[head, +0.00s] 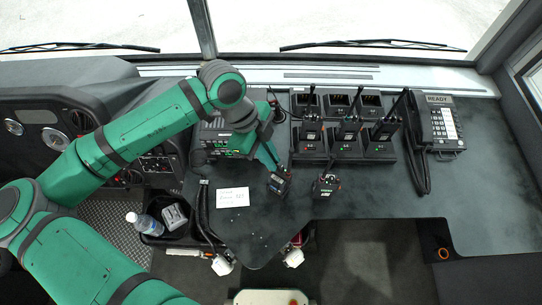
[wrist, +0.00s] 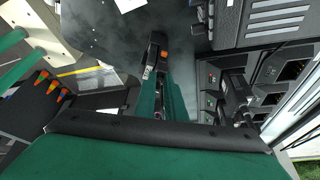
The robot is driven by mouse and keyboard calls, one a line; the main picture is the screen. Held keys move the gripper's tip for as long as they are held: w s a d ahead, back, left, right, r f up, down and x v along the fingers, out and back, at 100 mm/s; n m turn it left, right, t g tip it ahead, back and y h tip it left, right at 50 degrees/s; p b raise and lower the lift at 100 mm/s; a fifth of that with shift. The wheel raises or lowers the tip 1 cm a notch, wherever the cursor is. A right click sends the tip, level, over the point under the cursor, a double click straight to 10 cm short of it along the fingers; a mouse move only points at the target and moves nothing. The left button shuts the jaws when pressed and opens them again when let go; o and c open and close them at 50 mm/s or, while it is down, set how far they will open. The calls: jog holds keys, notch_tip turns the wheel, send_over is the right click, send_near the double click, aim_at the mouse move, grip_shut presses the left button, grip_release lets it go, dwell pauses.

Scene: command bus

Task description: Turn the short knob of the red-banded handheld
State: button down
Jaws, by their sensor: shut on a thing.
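My gripper (head: 272,160) reaches down over the dark desk and is shut on a black handheld radio (head: 280,184) at its top end. In the wrist view my green fingers (wrist: 165,85) meet the handheld (wrist: 154,52), which shows a small orange spot near its top. The fingers and the tilt of the view hide most of it, and I cannot make out its knobs or a red band.
A charger bank (head: 343,157) with several docked radios is behind. A desk phone (head: 437,122) is at the right. A white note (head: 232,197) lies left of the held handheld. A bottle (head: 145,224) is in a bin at lower left.

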jog(key=shift+w+m, duration=0.1)
jog(key=shift+m, duration=0.3)
jog(key=c, duration=1.8)
grip_release()
jog(key=shift+r, duration=0.1)
jog(key=v, duration=1)
jog(key=shift+r, duration=0.3)
jog(key=shift+w, duration=0.25)
